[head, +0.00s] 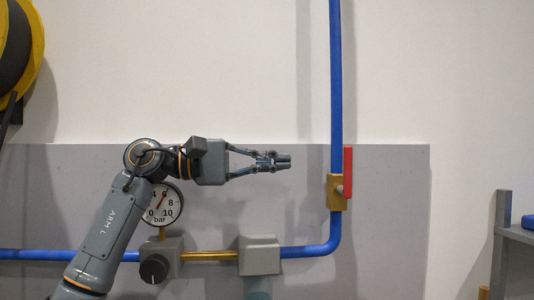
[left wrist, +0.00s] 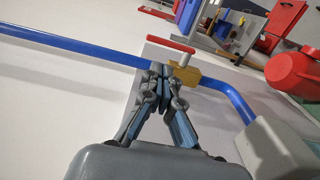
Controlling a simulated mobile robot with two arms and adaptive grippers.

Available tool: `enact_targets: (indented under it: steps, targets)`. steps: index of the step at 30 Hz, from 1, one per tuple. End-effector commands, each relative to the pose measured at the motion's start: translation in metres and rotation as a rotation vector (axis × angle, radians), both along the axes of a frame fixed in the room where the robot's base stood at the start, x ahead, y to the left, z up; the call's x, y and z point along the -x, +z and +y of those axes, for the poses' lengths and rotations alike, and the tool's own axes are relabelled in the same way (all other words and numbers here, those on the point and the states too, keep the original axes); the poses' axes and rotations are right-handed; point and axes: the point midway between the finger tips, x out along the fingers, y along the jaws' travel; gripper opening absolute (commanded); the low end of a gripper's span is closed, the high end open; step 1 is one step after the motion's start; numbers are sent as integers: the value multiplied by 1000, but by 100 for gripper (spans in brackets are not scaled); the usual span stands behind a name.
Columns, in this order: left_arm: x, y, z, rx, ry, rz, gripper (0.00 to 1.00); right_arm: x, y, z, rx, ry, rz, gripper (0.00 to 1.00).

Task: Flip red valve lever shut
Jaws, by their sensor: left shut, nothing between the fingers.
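The red valve lever (head: 348,172) stands upright, in line with the blue vertical pipe (head: 336,85), on a brass valve body (head: 334,192). My left gripper (head: 288,161) is shut and empty, pointing right, to the left of the lever with a gap between them in the head view. In the left wrist view the lever (left wrist: 168,44) shows just beyond my left fingertips (left wrist: 162,70), with the brass valve (left wrist: 184,73) beside them. I cannot tell the exact depth between fingertips and lever. My right gripper is not in view.
A pressure gauge (head: 162,204), a dark knob (head: 154,269) and a grey box (head: 259,255) sit along the lower pipe. A yellow and black reel (head: 18,45) hangs upper left. A grey shelf (head: 503,232) stands at the right. The grey panel (head: 390,230) right of the valve is bare.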

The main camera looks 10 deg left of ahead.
Motion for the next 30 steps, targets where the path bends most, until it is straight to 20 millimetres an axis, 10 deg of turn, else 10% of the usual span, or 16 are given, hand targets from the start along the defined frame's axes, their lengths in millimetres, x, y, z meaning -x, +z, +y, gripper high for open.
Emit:
enact_targets:
  steps: [12,30]
  targets:
    - [-24,4,-78,0,-3,1,0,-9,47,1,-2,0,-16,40]
    - [-30,0,-92,0,0,0,0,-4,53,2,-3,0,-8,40]
